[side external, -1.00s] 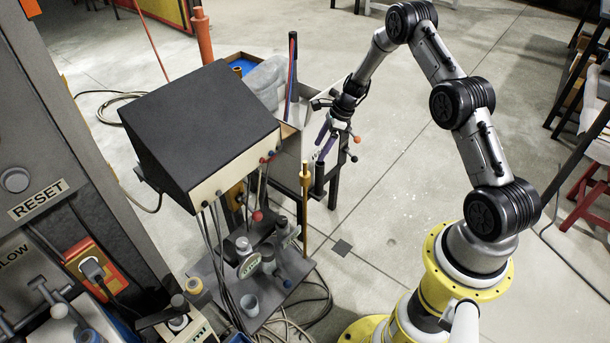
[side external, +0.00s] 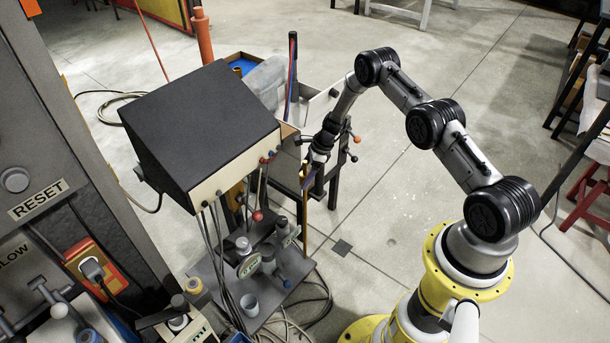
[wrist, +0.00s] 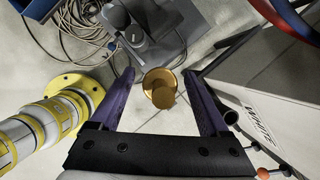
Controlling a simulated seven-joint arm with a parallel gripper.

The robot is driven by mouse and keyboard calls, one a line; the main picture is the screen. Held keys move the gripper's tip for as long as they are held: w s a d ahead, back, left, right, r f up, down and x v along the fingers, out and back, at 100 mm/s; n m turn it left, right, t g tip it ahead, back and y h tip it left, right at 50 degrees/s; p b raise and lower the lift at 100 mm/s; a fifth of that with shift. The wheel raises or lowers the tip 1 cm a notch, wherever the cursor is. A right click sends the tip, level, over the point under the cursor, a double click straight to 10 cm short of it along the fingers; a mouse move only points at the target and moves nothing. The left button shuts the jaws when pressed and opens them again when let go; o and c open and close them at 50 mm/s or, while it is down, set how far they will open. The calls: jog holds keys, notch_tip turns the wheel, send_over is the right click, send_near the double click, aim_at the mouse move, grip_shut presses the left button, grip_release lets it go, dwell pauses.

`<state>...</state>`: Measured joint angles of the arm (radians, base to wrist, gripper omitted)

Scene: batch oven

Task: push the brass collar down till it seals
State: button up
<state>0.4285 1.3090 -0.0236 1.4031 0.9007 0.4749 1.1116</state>
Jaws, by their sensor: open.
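The brass collar (wrist: 155,76) shows in the wrist view as a round, golden disc between my fingers. A smaller round brass piece (wrist: 163,98) overlaps its lower part. My gripper (wrist: 158,72) is open, with one purple finger on each side of the brass and visible gaps to it. In the side view my gripper (side external: 312,186) points down at the top of the slim brass post (side external: 305,218) and largely hides the collar there. I cannot tell the exact height between the fingertips and the collar, or whether they touch.
A dark-topped control box (side external: 200,125) with cables stands left of my gripper. Below is a grey shelf (side external: 215,270) with a grey cup (side external: 249,304) and fittings. A white-labelled panel (wrist: 262,112) lies close right of the fingers in the wrist view.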

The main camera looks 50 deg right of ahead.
grip_shut()
dwell(0.4)
dwell(1.0)
